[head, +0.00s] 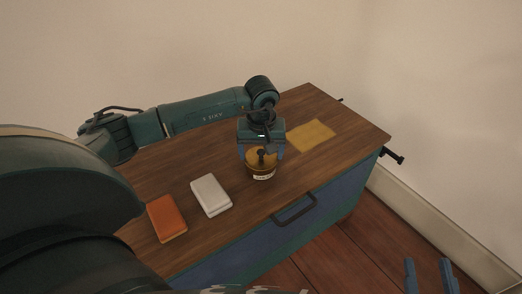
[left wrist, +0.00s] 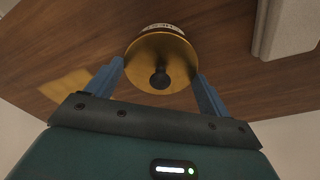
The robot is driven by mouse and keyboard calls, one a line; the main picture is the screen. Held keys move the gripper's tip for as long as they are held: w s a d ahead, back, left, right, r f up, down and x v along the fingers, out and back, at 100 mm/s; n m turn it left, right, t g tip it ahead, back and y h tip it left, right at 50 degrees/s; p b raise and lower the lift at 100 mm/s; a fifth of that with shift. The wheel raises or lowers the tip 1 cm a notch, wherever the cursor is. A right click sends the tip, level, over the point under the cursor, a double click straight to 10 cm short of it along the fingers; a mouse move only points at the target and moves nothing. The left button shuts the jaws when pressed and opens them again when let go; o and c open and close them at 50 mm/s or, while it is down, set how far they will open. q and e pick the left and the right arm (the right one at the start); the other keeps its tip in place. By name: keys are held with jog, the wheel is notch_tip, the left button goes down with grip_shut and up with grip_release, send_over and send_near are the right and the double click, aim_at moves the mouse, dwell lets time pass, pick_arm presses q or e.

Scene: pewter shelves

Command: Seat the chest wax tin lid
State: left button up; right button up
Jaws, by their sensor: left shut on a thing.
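The brass-coloured lid (head: 259,160) with a dark knob is in my left gripper (head: 261,152) above the chest top. In the left wrist view, the fingers of my left gripper (left wrist: 160,77) are at opposite sides of the round lid (left wrist: 152,52). The wax tin (head: 263,176), with a pale label, is directly under the lid; a strip of the tin (left wrist: 160,27) shows past the lid's edge. I cannot tell whether the lid touches the tin or sits level. My right gripper (head: 430,264) is at the lower right, empty, fingers apart, away from the chest.
The wooden chest (head: 180,160) has a blue front with a dark handle (head: 295,210). A white block (head: 211,195) and an orange block (head: 167,218) lie left of the tin. A yellow cloth (head: 312,135) lies flat to its right. Walls stand behind and to the right.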

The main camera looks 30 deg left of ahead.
pick_arm(q)
jog(key=shift+f+b, duration=0.45)
jog(key=shift+f, duration=0.1)
dwell(0.8)
jog(key=o, duration=0.9)
jog(key=shift+r+p, duration=2.55)
jog(key=shift+r, duration=1)
